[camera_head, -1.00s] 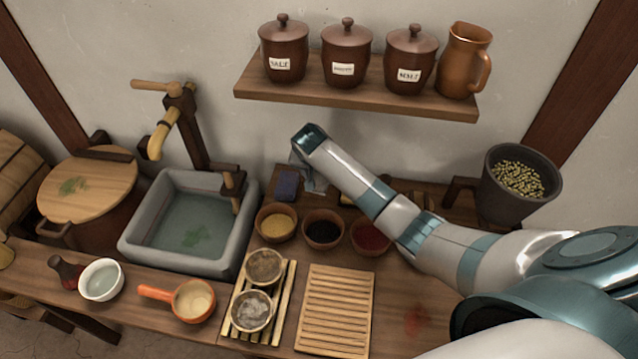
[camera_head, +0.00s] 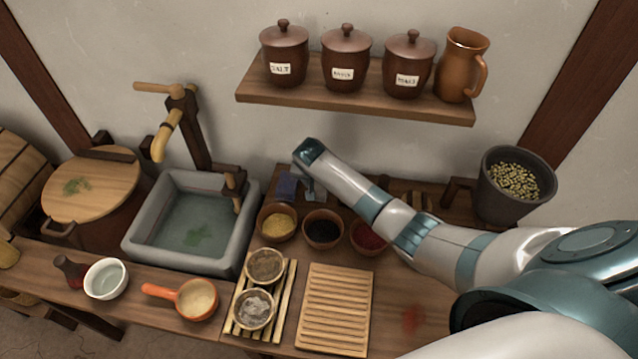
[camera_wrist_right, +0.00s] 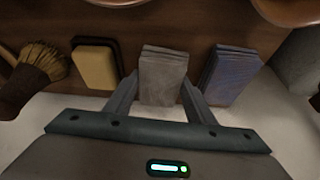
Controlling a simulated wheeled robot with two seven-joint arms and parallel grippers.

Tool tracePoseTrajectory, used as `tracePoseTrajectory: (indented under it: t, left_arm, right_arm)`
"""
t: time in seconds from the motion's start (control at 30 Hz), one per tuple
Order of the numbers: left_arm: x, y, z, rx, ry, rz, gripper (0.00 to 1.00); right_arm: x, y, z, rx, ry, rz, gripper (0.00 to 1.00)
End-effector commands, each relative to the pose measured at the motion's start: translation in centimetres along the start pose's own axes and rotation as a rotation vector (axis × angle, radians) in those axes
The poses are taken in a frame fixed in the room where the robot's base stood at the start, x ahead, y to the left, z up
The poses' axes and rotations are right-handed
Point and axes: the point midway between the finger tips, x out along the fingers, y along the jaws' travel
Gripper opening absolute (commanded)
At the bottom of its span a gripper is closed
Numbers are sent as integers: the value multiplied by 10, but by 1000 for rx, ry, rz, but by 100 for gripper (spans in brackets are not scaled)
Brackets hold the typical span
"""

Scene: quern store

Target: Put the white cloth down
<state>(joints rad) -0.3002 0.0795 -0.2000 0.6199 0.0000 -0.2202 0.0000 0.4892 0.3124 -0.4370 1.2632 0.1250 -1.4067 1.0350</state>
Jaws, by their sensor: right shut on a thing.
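The white cloth (camera_wrist_right: 163,75), a folded pad that looks grey here, sits between the two fingers of my right gripper (camera_wrist_right: 160,95) in the right wrist view. The gripper is shut on it. In the head view my right gripper (camera_head: 309,187) is low over the back of the counter, behind the bowls, and its own arm partly hides the cloth. Whether the cloth's underside touches the counter I cannot tell. A folded blue cloth (camera_wrist_right: 230,75) lies close beside it and also shows in the head view (camera_head: 286,187). My left gripper is not in view.
A yellow sponge (camera_wrist_right: 96,66) and a brush (camera_wrist_right: 36,72) lie on the white cloth's other side. Bowls of yellow (camera_head: 277,222), black (camera_head: 323,229) and red (camera_head: 367,236) stuff stand in front. A stone sink (camera_head: 190,222) is left; a shelf (camera_head: 350,98) hangs above.

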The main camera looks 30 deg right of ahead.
Motion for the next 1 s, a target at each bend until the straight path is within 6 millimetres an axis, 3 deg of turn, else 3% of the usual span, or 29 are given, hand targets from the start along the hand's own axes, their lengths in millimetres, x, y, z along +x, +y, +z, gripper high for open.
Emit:
tracePoseTrajectory:
  t: [0.57,0.6,0.63,1.0]
  left_arm:
    - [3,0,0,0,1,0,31]
    - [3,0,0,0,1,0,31]
    - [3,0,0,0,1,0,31]
    - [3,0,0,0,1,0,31]
  right_arm:
    - [11,0,5,0,-2,0,32]
    - [11,0,6,0,-2,0,59]
    - [11,0,6,0,-2,1,66]
    - [13,4,6,0,-4,8,68]
